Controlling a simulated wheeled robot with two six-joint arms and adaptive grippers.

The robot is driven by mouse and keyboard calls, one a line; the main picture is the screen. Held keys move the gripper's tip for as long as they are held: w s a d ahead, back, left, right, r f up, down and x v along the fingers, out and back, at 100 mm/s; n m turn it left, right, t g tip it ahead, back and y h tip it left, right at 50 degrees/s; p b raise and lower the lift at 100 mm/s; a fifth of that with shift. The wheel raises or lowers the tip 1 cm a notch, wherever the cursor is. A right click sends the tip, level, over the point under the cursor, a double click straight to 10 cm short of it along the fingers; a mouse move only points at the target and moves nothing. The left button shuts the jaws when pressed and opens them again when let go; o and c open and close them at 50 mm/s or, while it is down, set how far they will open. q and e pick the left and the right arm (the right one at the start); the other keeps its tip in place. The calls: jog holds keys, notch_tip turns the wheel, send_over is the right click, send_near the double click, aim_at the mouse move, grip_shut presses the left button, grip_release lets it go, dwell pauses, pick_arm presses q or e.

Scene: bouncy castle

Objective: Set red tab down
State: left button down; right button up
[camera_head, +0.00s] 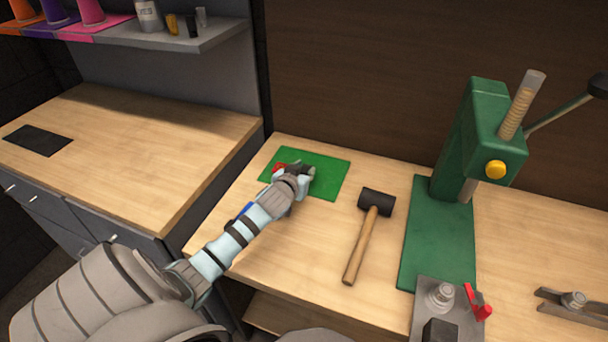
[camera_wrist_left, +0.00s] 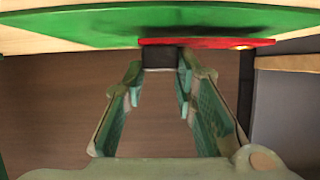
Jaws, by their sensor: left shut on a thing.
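The red tab (camera_head: 279,167) is partly hidden by my left gripper (camera_head: 298,172), which is low over the green mat (camera_head: 325,177) on the workbench. In the left wrist view the red tab (camera_wrist_left: 205,42) is a flat strip right against the green mat (camera_wrist_left: 110,30); whether it touches cannot be told. A dark block (camera_wrist_left: 159,60) adjoins the tab, between the fingertips of my left gripper (camera_wrist_left: 160,72). The gripper is shut on this piece. My right gripper is not in view.
A mallet (camera_head: 370,225) lies right of the mat. A green press (camera_head: 480,145) stands further right, with a metal fixture (camera_head: 443,297) with a red part in front. Another metal fixture (camera_head: 574,301) lies at the right edge. Bare wood surrounds the mat's front.

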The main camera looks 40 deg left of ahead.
pick_arm(q)
jog(key=shift+f, duration=0.45)
jog(key=shift+f, duration=0.1)
jog(key=c, duration=1.3)
grip_release()
jog(key=shift+s+r, duration=0.1)
jog(key=shift+r, duration=0.1)
jog(key=p+v, duration=0.3)
jog(key=v, duration=0.8)
jog(key=shift+r, duration=0.15)
jog(key=shift+s+d+r, duration=0.1)
jog(key=shift+s+d, duration=0.05)
jog(key=shift+s, duration=0.2)
